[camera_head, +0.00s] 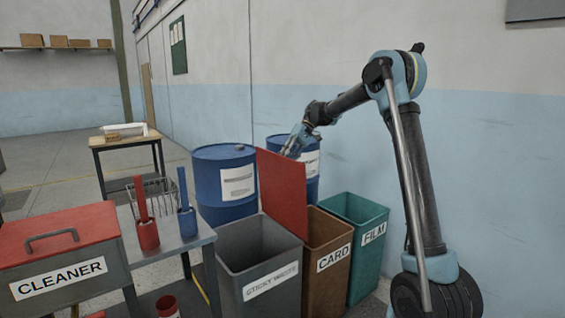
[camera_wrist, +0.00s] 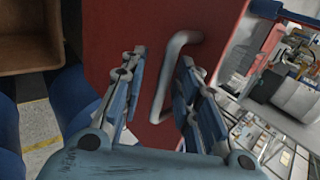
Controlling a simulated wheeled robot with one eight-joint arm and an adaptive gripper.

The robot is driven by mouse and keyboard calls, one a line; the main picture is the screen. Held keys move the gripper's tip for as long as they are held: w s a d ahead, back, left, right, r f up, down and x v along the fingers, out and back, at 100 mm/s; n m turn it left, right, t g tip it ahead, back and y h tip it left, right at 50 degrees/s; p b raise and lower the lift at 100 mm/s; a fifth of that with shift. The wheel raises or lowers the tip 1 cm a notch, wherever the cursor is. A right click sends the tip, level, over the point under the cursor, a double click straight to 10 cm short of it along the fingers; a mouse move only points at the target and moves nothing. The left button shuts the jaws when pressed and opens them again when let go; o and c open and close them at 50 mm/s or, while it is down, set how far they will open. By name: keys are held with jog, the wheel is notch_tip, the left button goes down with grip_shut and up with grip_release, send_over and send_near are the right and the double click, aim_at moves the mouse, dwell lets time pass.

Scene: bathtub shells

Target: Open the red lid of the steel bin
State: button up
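The grey steel bin (camera_head: 258,265), labelled "STICKY WASTE", stands in the front row with its mouth uncovered. Its red lid (camera_head: 282,190) stands nearly upright at the bin's right edge, beside the brown bin. My gripper (camera_head: 292,146) is behind the lid's upper part, and its fingertips are partly hidden there. In the wrist view the red lid (camera_wrist: 120,30) fills the middle, with its pale bar handle (camera_wrist: 166,85) between my open fingers (camera_wrist: 162,62). The handle lies nearer the right finger, with a gap to the left one.
A brown "CARD" bin (camera_head: 327,262) and a teal "FILM" bin (camera_head: 360,215) stand to the right. Blue drums (camera_head: 224,180) stand behind. At left, a "CLEANER" box (camera_head: 62,280) with a closed red cover sits by a grey bench (camera_head: 165,245) holding red and blue cups.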

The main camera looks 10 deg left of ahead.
jog(key=v, duration=1.2)
jog(key=shift+f, duration=0.15)
jog(key=s+d+f+m+t+h, duration=0.1)
jog(key=s+d+f+m+t, duration=0.15)
jog(key=s+d, duration=0.9)
jog(key=s+d+f+m+t+h, duration=0.1)
jog(key=s+d+m+t, duration=0.2)
jog(key=s+d, duration=0.8)
jog(key=s+d+f+m+t+h, duration=0.1)
jog(key=s+d+f+m, duration=0.1)
jog(key=s+d+f, duration=0.6)
jog(key=s+d+f+m+t+h, duration=0.2)
jog(key=s+d+f, duration=0.6)
jog(key=s+f, duration=0.5)
jog(key=shift+f, duration=0.6)
